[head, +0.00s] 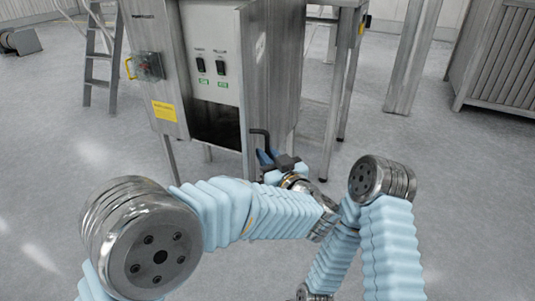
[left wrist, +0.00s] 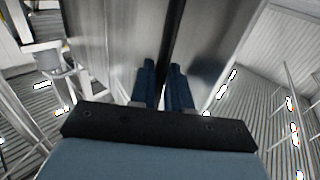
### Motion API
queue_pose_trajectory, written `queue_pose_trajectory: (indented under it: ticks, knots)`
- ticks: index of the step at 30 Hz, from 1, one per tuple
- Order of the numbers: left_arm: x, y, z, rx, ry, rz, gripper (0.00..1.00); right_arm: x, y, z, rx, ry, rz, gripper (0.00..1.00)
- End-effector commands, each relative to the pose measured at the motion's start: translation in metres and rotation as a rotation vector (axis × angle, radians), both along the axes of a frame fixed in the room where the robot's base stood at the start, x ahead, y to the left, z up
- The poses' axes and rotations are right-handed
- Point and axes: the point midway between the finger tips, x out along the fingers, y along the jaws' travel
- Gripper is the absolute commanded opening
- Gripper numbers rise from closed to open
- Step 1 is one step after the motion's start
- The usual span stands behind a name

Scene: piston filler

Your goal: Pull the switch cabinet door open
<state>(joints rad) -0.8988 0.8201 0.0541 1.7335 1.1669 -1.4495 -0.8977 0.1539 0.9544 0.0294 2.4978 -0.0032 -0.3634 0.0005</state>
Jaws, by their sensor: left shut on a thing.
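The metal switch cabinet (head: 223,45) stands at the upper middle of the head view, with two black switches and green labels on its front. A dark opening (head: 215,125) shows below the switches. A black bent handle (head: 262,136) is at its lower right edge. My left gripper (head: 270,160) is at this handle, shut on it, with the fingertips partly hidden. In the left wrist view, the blue fingers (left wrist: 162,88) are either side of a dark vertical bar, close to metal panels. I cannot tell how far the door stands open. My right gripper is not in view.
A panel with a yellow handle (head: 129,67) and a yellow label (head: 164,111) is left of the switches. A ladder (head: 100,70) stands behind it. A metal table leg (head: 345,90) is right of the cabinet. A slatted crate (head: 500,60) is at the upper right. Floor between is clear.

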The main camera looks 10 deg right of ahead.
Motion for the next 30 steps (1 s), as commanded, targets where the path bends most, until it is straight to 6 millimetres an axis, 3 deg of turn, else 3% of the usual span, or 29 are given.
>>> queue_pose_trajectory:
  ticks: [16, 17, 19, 30]
  knots:
    - [0.0071, 0.0041, 0.0066, -0.004, -0.012, 0.006, 0.0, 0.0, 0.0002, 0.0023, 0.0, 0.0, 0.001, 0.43]
    - [0.0071, 0.0042, 0.0064, -0.004, -0.012, 0.007, 0.21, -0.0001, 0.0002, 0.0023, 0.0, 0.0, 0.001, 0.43]
    - [0.0064, 0.0038, 0.0057, -0.005, -0.01, 0.006, 0.32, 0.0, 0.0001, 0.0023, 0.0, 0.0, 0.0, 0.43]
    - [0.0042, 0.0019, 0.0031, -0.003, -0.006, 0.002, 0.33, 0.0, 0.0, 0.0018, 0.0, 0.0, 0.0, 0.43]
